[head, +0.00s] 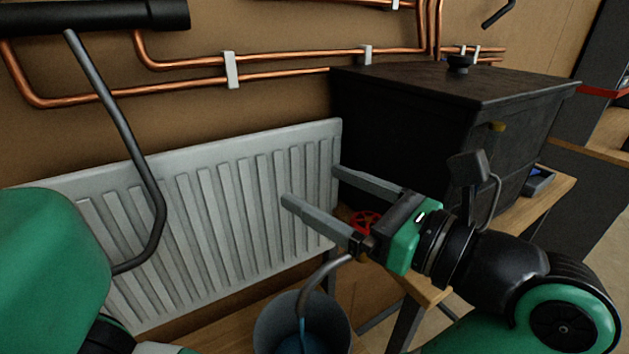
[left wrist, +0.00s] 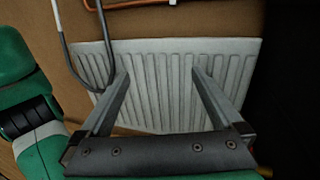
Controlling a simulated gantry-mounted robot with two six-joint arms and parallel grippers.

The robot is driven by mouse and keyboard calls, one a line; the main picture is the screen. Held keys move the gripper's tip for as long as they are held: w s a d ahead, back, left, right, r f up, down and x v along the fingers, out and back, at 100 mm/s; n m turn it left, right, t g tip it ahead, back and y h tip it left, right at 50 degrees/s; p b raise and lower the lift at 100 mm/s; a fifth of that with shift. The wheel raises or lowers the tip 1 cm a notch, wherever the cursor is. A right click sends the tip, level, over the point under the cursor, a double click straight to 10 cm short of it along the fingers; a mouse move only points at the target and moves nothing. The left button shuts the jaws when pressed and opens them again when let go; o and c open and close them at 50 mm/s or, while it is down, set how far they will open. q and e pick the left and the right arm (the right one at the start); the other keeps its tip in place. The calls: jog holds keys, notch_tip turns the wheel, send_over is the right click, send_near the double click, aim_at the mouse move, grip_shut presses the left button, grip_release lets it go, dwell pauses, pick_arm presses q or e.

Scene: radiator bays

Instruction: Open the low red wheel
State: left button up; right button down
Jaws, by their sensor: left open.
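The low red wheel (head: 365,219) shows in the head view near the lower right corner of the radiator. It is small and partly hidden behind my left gripper's lower finger and body. My left gripper (head: 313,187) is open and empty, with its two grey fingers pointing left, in front of the radiator's right end. My right gripper is in neither view.
The white ribbed radiator (head: 215,210) hangs on the brown wall below copper pipes (head: 290,76). A large black box (head: 430,125) stands right of it. A grey bucket (head: 270,325) with a hose stands below the gripper. A bent grey rod (head: 120,125) crosses the left side.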

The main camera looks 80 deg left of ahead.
pick_arm(q)
jog(key=shift+s+d+r, duration=0.4)
jog(key=shift+s+d, duration=0.2)
jog(key=shift+d, duration=0.1)
jog(key=shift+s+d+r, duration=0.4)
jog(key=shift+s+d, duration=0.15)
jog(key=shift+d, duration=0.1)
